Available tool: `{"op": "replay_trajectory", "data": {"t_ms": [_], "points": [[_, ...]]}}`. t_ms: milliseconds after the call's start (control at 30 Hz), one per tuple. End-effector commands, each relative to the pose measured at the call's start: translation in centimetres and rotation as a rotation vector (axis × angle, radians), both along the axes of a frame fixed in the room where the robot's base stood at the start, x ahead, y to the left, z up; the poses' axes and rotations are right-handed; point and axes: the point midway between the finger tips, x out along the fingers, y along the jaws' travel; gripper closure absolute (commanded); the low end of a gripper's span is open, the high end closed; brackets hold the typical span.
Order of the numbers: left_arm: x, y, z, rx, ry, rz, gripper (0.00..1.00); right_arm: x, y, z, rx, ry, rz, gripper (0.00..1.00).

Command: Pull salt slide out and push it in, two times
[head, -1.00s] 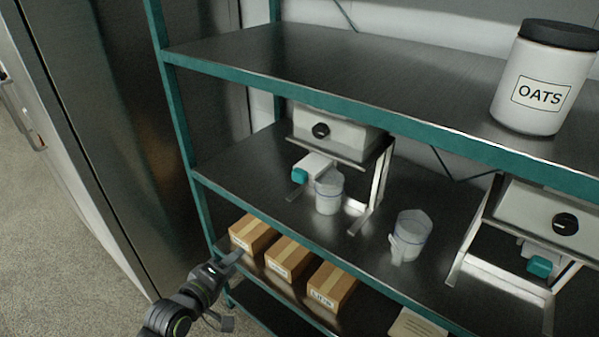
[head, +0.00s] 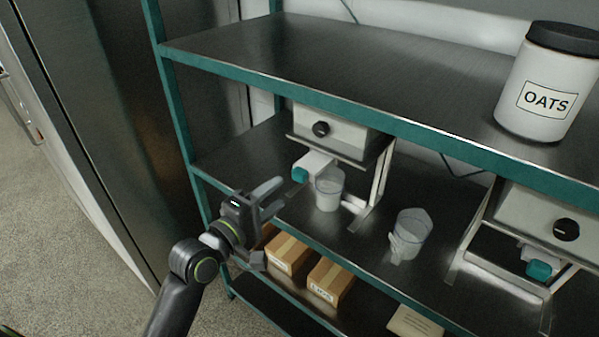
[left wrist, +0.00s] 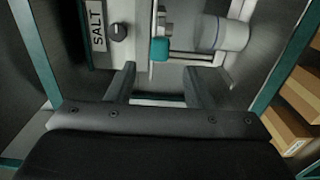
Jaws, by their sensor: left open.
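The salt slide's teal handle (head: 300,174) shows below the left dispenser (head: 330,130) on the middle shelf, at the end of a pale slide body. In the left wrist view the teal handle (left wrist: 160,48) is ahead, beside the black knob and the SALT label (left wrist: 97,25). My left gripper (head: 276,197) is open and empty, in front of the shelf and just short of the handle. Its two fingers (left wrist: 158,86) lie either side of the handle's line, with the handle beyond their tips. My right gripper is not in view.
Cardboard boxes (head: 329,281) sit on the shelf below. An OATS jar (head: 546,85) stands on top.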

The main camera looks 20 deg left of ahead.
Motion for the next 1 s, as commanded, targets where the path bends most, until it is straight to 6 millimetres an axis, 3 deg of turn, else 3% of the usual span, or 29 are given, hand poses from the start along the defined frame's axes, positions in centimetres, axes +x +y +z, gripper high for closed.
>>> {"op": "replay_trajectory", "data": {"t_ms": [200, 400, 600, 900, 1000], "points": [[4.4, -1.6, 0.2, -0.002, 0.001, -0.001, 0.53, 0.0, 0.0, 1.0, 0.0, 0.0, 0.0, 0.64], [7.1, -2.6, 0.1, -0.001, 0.0, 0.0, 0.53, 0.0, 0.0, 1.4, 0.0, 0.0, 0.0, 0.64], [8.4, -3.1, 0.0, 0.0, 0.001, 0.0, 0.53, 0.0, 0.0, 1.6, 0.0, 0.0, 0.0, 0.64], [8.5, -3.1, 0.0, 0.001, 0.001, 0.0, 0.53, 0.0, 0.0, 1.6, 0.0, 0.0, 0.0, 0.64], [8.5, -3.1, 0.0, 0.001, 0.001, 0.0, 0.65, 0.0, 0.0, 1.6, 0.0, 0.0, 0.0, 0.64]]}}
